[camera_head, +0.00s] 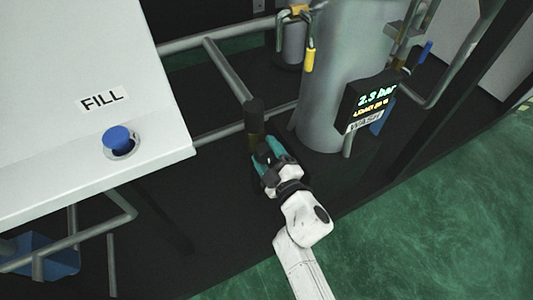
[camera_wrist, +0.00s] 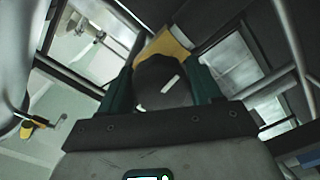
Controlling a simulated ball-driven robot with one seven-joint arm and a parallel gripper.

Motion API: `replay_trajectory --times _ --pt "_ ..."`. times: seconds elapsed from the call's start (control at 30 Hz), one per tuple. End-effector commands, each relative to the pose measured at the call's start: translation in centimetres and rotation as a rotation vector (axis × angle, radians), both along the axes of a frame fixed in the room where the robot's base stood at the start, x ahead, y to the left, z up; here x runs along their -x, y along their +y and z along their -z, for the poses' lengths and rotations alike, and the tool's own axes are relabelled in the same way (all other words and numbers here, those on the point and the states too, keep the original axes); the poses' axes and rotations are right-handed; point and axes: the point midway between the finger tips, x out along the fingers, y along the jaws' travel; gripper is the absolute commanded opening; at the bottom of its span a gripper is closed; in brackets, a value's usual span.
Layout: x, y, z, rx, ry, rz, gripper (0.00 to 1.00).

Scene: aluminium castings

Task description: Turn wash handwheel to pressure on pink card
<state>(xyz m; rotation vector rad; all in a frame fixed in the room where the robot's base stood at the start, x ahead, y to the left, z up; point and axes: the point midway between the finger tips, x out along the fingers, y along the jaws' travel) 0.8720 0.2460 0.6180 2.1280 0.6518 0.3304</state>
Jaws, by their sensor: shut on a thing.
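My gripper (camera_head: 270,157) is at the pipework beside the grey column, with teal fingers. In the wrist view its fingers (camera_wrist: 164,84) stand on both sides of a dark rounded knob with a white mark, which looks like the wash handwheel (camera_wrist: 158,76). The gripper is shut on it. A yellow-brown part (camera_wrist: 166,46) shows behind the knob. No pink card is in view.
A white panel (camera_head: 80,110) with a FILL label and a blue button (camera_head: 118,138) stands at the left. A grey column (camera_head: 335,65) rises behind the gripper, with pipes around it. A yellow-handled part (camera_head: 308,60) hangs near it. Green floor (camera_head: 430,220) lies clear at the lower right.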

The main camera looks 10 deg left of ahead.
Motion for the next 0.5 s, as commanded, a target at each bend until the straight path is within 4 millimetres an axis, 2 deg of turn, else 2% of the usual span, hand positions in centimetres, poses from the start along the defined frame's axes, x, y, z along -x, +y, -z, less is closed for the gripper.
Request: replay_trajectory --times 0.5 --pt "-0.01 -0.22 0.29 0.319 -0.208 0.003 0.33"
